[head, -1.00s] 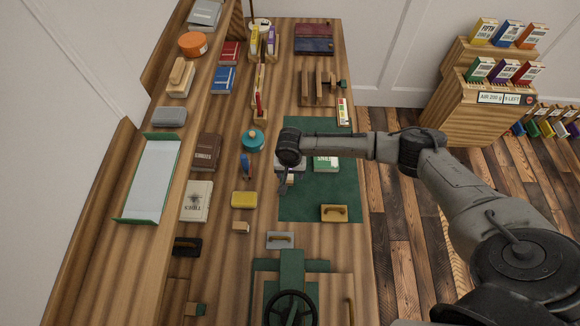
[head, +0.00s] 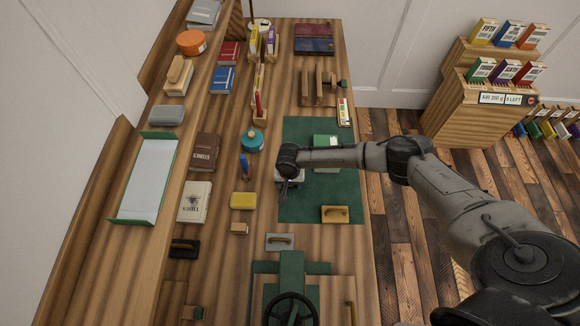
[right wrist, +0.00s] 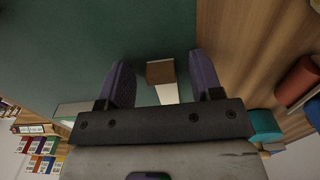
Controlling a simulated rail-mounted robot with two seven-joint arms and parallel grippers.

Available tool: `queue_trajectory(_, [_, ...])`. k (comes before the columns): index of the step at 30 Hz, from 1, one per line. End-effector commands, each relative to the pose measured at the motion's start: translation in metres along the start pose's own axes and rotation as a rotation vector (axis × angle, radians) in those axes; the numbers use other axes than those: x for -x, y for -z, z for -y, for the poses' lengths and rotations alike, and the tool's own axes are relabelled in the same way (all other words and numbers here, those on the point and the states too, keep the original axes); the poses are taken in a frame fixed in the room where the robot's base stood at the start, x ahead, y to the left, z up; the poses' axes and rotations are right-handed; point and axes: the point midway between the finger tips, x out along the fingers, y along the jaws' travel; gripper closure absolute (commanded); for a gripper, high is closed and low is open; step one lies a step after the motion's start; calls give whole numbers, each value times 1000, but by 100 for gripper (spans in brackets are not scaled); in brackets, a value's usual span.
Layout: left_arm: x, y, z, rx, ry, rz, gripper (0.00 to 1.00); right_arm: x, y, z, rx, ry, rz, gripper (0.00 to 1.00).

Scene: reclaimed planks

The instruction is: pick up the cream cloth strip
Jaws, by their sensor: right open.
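My right gripper (head: 285,188) is over the left edge of the green mat (head: 322,208), under the wrist. In the right wrist view the right gripper (right wrist: 160,60) has its two dark fingers apart. Between them is a small piece with a brown end (right wrist: 160,72) and a cream strip-like face (right wrist: 167,94). This looks like the cream cloth strip, but I cannot tell for sure. Its lower part is hidden by the gripper body. I see no finger clearly touching it. In the head view the wrist covers most of this spot. My left gripper is not in view.
A green book (head: 326,146) lies on the mat beside the forearm. A teal round pot (head: 253,141), a blue-handled tool (head: 245,167) and a yellow block (head: 243,200) stand left of the gripper.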

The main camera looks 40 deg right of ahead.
Motion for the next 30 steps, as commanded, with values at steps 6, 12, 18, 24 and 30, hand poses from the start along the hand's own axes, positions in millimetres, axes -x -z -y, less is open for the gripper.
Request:
queue_trajectory(6, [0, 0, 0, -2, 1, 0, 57, 0, 0, 0, 0, 0, 0, 47])
queue_trajectory(12, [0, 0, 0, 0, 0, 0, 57, 0, 0, 0, 1, 0, 0, 66])
queue_trajectory(18, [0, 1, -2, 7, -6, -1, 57, 0, 0, 0, 0, 0, 0, 85])
queue_trajectory(24, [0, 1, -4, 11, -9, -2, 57, 0, 0, 0, 0, 0, 0, 93])
queue_trajectory(30, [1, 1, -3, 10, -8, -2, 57, 3, 0, 0, 0, 0, 0, 93])
